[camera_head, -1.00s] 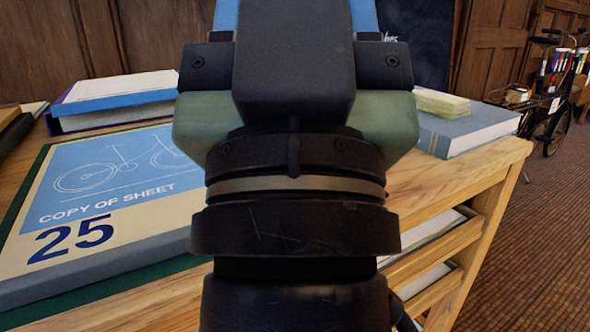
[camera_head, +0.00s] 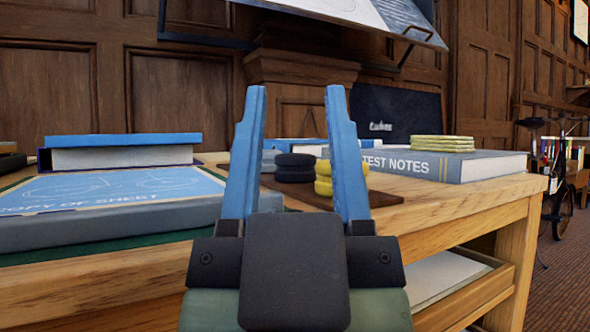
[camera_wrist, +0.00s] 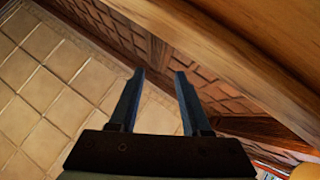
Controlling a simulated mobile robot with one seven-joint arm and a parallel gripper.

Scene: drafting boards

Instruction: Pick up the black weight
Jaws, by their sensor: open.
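The black weight (camera_head: 295,167) looks like a short stack of round black discs. It sits on a dark board (camera_head: 380,199) on the wooden table, seen in the head view between my raised fingers. Yellow round weights (camera_head: 324,178) stand just right of it, partly behind my right finger. My gripper (camera_head: 295,92) is open and empty, its blue fingers pointing up in front of the table, apart from the weight.
A large flat book (camera_head: 90,232) covers the table's left, with a blue-topped book (camera_head: 122,153) behind. A grey "TEST NOTES" book (camera_head: 470,165) carries yellow pads (camera_head: 443,143) at right. A tilted drawing board (camera_head: 340,22) hangs above. The table's front edge (camera_head: 460,215) lies near my gripper.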

